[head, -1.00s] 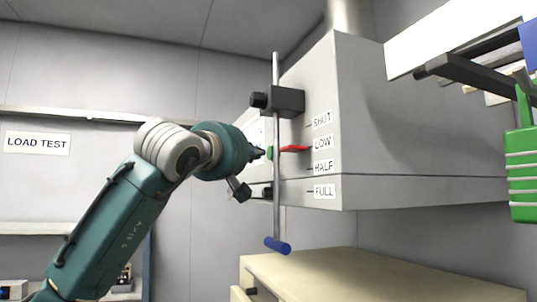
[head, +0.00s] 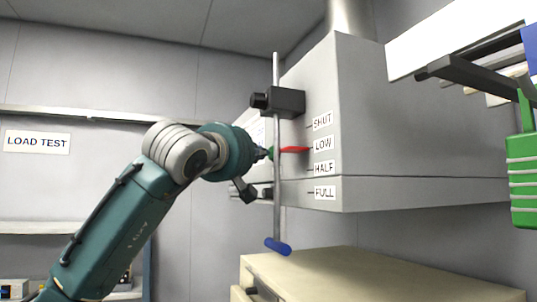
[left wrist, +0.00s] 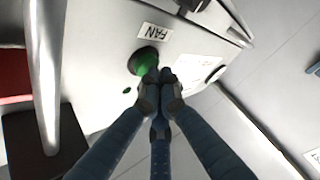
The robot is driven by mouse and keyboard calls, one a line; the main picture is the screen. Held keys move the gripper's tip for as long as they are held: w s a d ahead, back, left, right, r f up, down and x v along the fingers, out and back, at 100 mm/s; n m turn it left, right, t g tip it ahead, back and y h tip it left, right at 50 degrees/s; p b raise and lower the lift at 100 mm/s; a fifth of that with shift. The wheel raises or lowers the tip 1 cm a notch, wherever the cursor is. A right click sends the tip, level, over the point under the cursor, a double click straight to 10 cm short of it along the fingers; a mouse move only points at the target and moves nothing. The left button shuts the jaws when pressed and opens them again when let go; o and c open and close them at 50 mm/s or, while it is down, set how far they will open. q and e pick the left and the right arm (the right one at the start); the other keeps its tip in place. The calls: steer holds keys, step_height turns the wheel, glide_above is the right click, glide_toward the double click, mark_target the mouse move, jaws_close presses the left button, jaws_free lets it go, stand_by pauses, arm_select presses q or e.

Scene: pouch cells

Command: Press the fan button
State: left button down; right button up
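The green fan button (left wrist: 143,60) sits beside the FAN label (left wrist: 153,32) on the hood's pale face in the left wrist view. A small part of its green shows in the head view (head: 271,153), at the hood's left side behind the vertical rod. My left gripper (left wrist: 160,77) has its fingers drawn together with nothing between them. Its fingertips are at the button's edge and cover part of it; I cannot tell whether they touch it. In the head view the left gripper (head: 262,154) points at the button from the left. My right gripper is not in view.
The grey hood (head: 400,140) carries a rod with a blue handle (head: 278,246), a red pointer (head: 293,150) at LOW, and a dark clamp block (head: 287,101). A beige cabinet (head: 370,275) stands below. A green object (head: 522,175) hangs at right.

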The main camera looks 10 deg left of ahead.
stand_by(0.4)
arm_select(q)
steer(key=shift+s+a, duration=0.3)
steer(key=shift+a, duration=0.1)
steer(key=shift+s+a+b, duration=0.25)
steer(key=shift+s+a, duration=0.3)
steer(key=shift+a, duration=0.25)
steer(key=shift+s+a+b, duration=0.2)
steer(key=shift+s+a, duration=0.4)
steer(key=shift+a, duration=0.25)
steer(key=shift+s+a+b, duration=0.25)
steer(key=shift+s+a, duration=0.3)
steer(key=shift+a, duration=0.25)
